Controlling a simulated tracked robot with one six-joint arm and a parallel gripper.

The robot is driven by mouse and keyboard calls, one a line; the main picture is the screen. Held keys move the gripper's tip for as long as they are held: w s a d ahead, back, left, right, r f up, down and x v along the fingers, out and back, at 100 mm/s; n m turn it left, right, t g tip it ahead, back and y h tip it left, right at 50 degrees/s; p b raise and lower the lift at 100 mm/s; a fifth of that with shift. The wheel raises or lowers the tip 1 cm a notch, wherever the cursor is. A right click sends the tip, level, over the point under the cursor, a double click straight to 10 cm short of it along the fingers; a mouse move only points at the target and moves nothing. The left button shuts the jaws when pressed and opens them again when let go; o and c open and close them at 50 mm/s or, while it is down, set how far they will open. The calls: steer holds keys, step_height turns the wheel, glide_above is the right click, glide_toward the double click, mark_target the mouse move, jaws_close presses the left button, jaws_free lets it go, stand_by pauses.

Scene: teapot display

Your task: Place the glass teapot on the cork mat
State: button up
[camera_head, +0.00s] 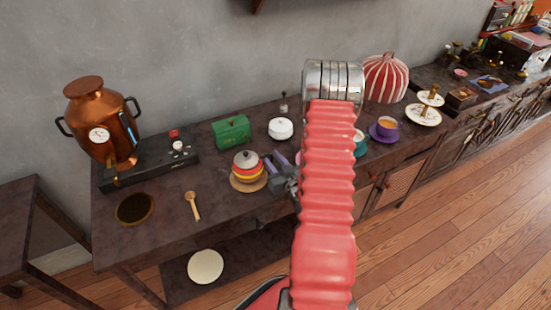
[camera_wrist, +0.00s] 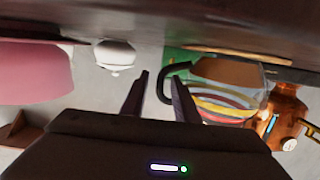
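The glass teapot (camera_head: 246,169), with a light lid and red and yellow bands, sits upright on the round cork mat (camera_head: 235,184) on the dark table. The wrist view is upside down; the teapot (camera_wrist: 228,72) is at right there, its lid partly hidden behind my gripper. A tan strip by its base looks like the mat (camera_wrist: 215,50). My gripper (camera_head: 269,174) is just right of the teapot on its handle side. In the wrist view my gripper (camera_wrist: 159,82) has its fingers apart, with part of the black handle showing between them. I cannot tell if a finger touches it.
A copper urn (camera_head: 88,118) and black device (camera_head: 120,178) stand left. A wooden spoon (camera_head: 194,206) lies nearby. A green box (camera_head: 231,130) and white round pot (camera_head: 280,129) stand behind. A purple cup (camera_head: 387,127) is right, beyond my arm.

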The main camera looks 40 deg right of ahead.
steer(key=shift+r, duration=0.1)
steer(key=v, duration=1.2)
stand_by(0.4)
